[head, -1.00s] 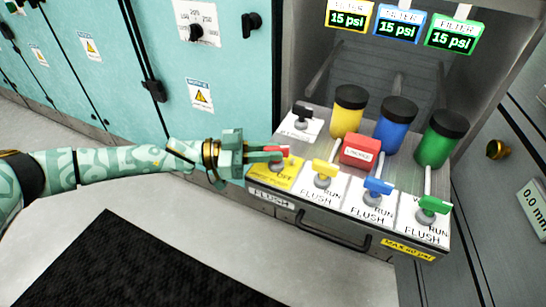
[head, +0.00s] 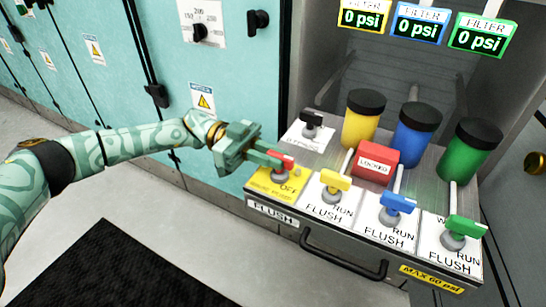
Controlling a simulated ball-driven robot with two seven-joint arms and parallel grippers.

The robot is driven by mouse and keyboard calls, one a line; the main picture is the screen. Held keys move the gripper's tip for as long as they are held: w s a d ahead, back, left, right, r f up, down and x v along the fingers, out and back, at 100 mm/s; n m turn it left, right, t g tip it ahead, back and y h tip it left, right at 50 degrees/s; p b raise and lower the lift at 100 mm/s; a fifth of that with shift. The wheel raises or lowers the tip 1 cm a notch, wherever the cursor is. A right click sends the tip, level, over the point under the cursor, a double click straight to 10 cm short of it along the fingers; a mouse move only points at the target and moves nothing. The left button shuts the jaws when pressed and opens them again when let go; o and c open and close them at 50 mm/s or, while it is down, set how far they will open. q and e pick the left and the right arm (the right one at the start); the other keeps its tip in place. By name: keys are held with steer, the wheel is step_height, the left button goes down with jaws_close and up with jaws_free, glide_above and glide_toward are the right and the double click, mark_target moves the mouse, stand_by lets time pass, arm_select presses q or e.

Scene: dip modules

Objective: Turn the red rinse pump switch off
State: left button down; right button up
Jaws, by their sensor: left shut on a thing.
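The red rinse pump switch (head: 284,164) stands on a yellow plate (head: 262,187) at the left end of the drawer-like panel. The word OFF shows on the plate just right of the switch's base. My left gripper (head: 268,157) reaches in from the left and is shut on the red switch handle, hiding part of it. The filter displays (head: 367,18) above read 0 psi. My right gripper is not in view.
Yellow (head: 336,181), blue (head: 399,203) and green (head: 466,228) levers stand to the right on white RUN/FLUSH plates. A red locked block (head: 376,159) and yellow, blue and green canisters stand behind. A black handle (head: 340,260) runs along the panel's front.

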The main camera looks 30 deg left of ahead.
arm_select(q)
steer(key=shift+r, duration=0.1)
steer(key=c, duration=1.4)
jaws_free()
steer(key=shift+d, duration=0.1)
